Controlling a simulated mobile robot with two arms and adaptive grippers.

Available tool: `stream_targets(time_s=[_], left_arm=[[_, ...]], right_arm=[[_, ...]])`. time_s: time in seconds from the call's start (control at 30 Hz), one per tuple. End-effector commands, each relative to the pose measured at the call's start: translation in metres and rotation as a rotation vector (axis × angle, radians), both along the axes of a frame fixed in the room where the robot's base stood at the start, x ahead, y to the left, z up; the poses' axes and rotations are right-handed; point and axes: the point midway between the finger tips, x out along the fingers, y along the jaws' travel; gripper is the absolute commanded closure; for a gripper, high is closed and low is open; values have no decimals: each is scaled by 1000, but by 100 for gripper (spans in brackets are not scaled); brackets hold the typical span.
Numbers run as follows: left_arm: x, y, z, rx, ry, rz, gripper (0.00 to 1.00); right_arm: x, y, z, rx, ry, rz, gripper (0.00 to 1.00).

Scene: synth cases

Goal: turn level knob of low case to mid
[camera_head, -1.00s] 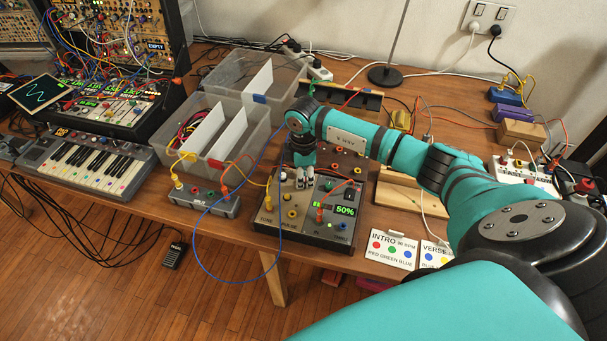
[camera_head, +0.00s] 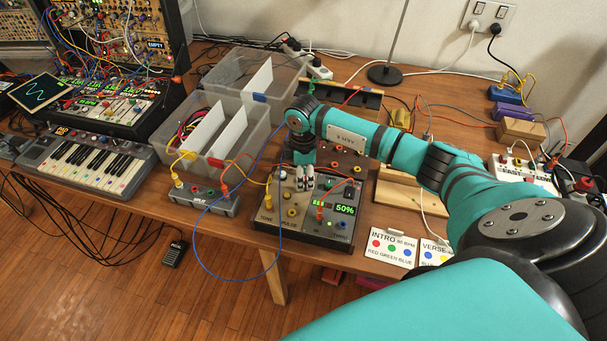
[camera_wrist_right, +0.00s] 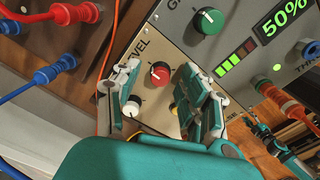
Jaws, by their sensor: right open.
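The low case (camera_head: 325,228) stands at the table's front edge, its green display (camera_head: 345,210) reading 50%. In the right wrist view, a red knob (camera_wrist_right: 160,73) with a white pointer mark sits on its beige panel beside a partly hidden label ending in "VEL". My right gripper (camera_wrist_right: 157,84) is open, with one finger on each side of the red knob; contact is not clear. In the head view the right gripper (camera_head: 305,178) points down over the case's upper part and hides the knob. My left gripper is not in view.
A white knob (camera_wrist_right: 131,106) is close by the left finger, and a green knob (camera_wrist_right: 208,22) is above. An orange cable runs beside the panel. Patch cables, a small grey box (camera_head: 203,198) and clear bins (camera_head: 235,160) are left of the case. Cards (camera_head: 390,247) lie to its right.

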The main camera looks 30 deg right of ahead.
Motion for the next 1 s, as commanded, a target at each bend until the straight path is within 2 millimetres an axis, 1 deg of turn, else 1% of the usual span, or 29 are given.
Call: stream_targets(time_s=[0.07, 0.17, 0.27, 0.4, 0.5, 0.6, 0.7, 0.8, 1.0], left_arm=[[-1, 1, 0, 1, 2, 0, 60], [-1, 1, 0, 1, 1, 0, 60], [0, 0, 0, 0, 1, 0, 60], [0, 0, 0, 0, 1, 0, 60], [0, 0, 0, 0, 0, 0, 60], [0, -1, 0, -1, 0, 0, 60], [0, -1, 0, -1, 0, 0, 60], [0, -1, 0, -1, 0, 0, 60], [1, -1, 0, -1, 0, 0, 60]], right_arm=[[0, 0, 4, 0, -1, 0, 57], [1, 0, 17, 0, -4, 0, 57], [1, 0, 36, 0, -5, 0, 57], [1, -1, 67, 0, -5, 0, 57], [1, 0, 87, -1, -4, 0, 57], [1, 0, 103, 0, -4, 1, 57], [0, -1, 113, -1, -2, -1, 57], [0, -1, 119, 0, -2, -1, 57], [0, -1, 120, 0, -1, -1, 57]])
